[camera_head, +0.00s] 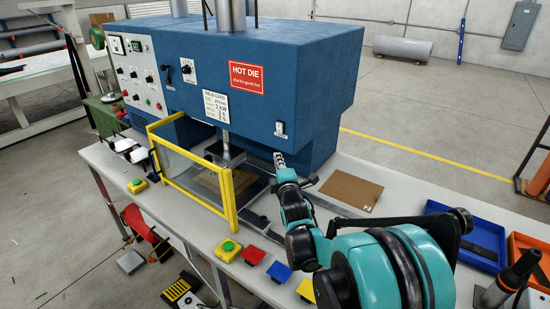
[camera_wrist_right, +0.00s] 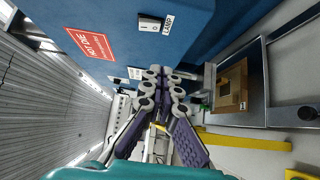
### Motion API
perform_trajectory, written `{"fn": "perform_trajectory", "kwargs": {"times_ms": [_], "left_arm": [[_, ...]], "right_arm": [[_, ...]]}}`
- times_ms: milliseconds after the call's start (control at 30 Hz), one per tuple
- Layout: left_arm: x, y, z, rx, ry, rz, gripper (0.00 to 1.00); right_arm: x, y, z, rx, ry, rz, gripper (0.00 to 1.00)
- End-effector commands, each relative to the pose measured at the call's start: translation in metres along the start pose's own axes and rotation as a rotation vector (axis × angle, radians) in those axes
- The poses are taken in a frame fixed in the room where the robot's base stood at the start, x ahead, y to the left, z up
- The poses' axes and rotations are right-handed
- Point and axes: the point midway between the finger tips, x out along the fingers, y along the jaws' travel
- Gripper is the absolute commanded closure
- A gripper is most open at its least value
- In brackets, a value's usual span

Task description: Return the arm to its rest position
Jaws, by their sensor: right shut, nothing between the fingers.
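My right arm (camera_head: 375,265), teal and black, reaches in from the lower right. Its right gripper (camera_head: 280,160) is shut and empty, in front of the blue machine's (camera_head: 300,65) lower right part, below the lamp switch (camera_head: 280,129). In the right wrist view the gripper (camera_wrist_right: 167,72) has its fingertips together near the blue housing; the lamp switch (camera_wrist_right: 150,25) is above them. I cannot tell whether the tips touch the housing. My left gripper is not in view.
A yellow-framed guard (camera_head: 230,198) stands around the die area, left of my gripper. A brown board (camera_head: 350,189) lies right of the arm. Blue (camera_head: 485,240) and orange (camera_head: 520,245) trays sit on the right.

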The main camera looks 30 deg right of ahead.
Motion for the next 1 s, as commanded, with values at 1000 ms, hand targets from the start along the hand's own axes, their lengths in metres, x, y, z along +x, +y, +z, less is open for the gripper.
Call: {"fn": "perform_trajectory", "kwargs": {"times_ms": [1000], "left_arm": [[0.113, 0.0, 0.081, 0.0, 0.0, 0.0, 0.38]], "right_arm": [[-0.306, -0.251, -0.121, 1.158, -0.328, -0.906, 1.0]]}}
